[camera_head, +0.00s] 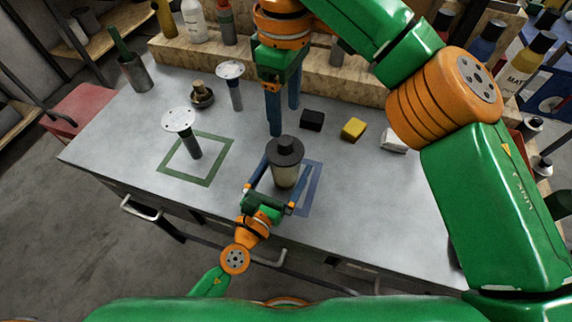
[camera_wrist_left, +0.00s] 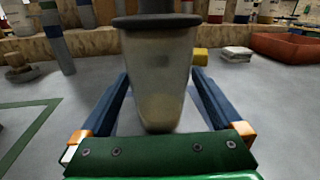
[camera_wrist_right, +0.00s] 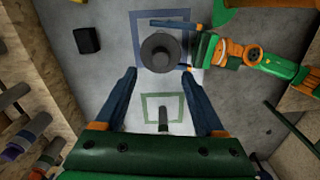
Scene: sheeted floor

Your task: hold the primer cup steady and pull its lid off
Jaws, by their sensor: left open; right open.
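The primer cup (camera_head: 286,174) is a pale, translucent tapered cup standing upright on the bench by the blue outlined square. Its dark round lid (camera_head: 285,152) with a raised knob sits on top. My left gripper (camera_head: 284,182) is open, low at the near side, with one finger on each side of the cup; the left wrist view shows the cup (camera_wrist_left: 158,85) between the fingers. My right gripper (camera_head: 285,119) is open and empty, pointing down above and behind the cup. In the right wrist view the lid (camera_wrist_right: 160,53) lies just beyond its fingertips.
A perforated white disc on a dark handle (camera_head: 180,121) stands in the green outlined square (camera_head: 168,169). A black block (camera_head: 312,120), yellow block (camera_head: 354,129) and white stack (camera_head: 394,140) lie right.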

